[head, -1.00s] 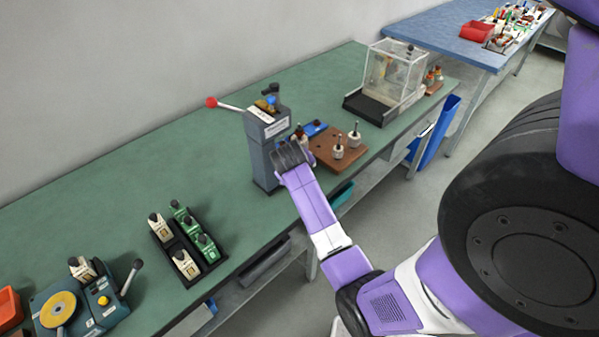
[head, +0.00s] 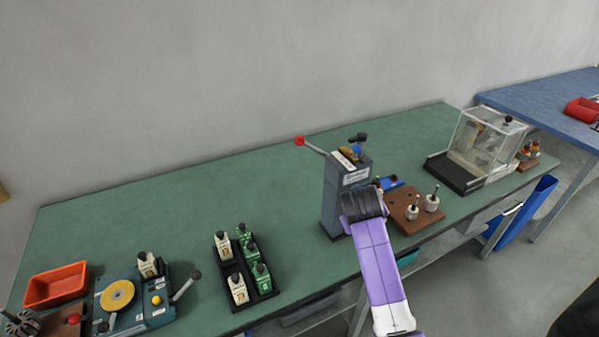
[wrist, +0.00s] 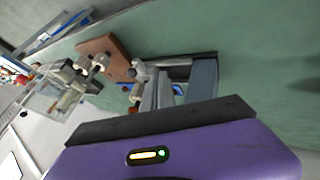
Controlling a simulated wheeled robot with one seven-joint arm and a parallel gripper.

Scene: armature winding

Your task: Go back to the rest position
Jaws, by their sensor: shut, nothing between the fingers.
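My gripper (head: 363,204) is at the end of my purple arm in the head view, in front of the grey press (head: 345,193) with the red-knobbed lever. It overlaps the lower part of the press, and I cannot tell whether they touch. It is shut and holds nothing; its fingertips are not clear. In the wrist view my purple wrist housing with a black edge fills the bottom, with grey upright shapes just beyond it.
A brown board (head: 408,222) with white-and-metal parts lies right of the press. A clear-covered box (head: 487,143) stands farther right. A black rack (head: 236,272), a winding device (head: 130,312) and an orange bin (head: 57,285) are on the left. The green table (head: 170,215) is clear behind them.

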